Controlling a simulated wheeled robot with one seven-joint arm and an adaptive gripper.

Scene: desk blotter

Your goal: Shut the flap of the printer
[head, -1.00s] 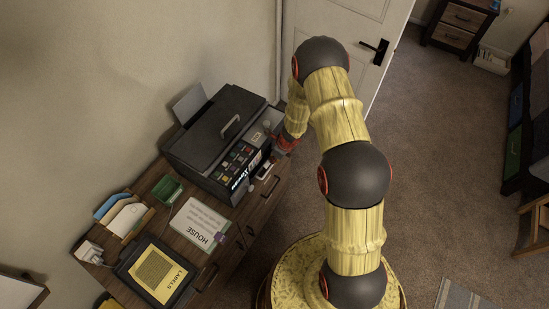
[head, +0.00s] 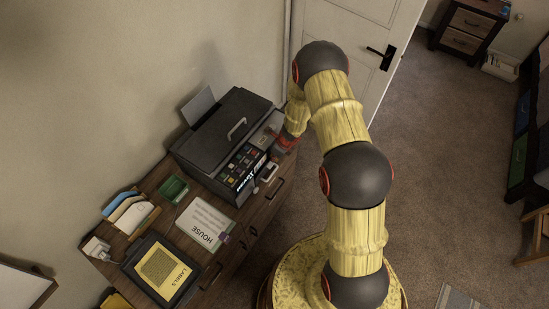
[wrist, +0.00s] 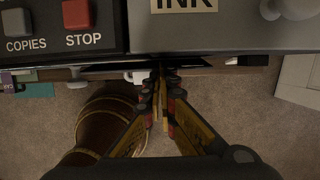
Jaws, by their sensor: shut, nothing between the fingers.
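The dark grey printer (head: 205,150) stands on the wooden desk against the wall. Its top cover has a pale handle (head: 237,128), and coloured buttons line its front panel. In the wrist view, a grey panel with an INK label (wrist: 185,4) lies right of the COPIES and STOP buttons (wrist: 76,14); I cannot tell whether this panel is the flap, or how far any flap stands open. My gripper (wrist: 162,74) is shut and empty, its tips close to the printer's front lower edge below the label; contact is unclear. In the head view my arm hides most of the gripper.
A small white item (head: 268,172) lies by the printer's front. A white door (head: 372,40) stands behind my arm.

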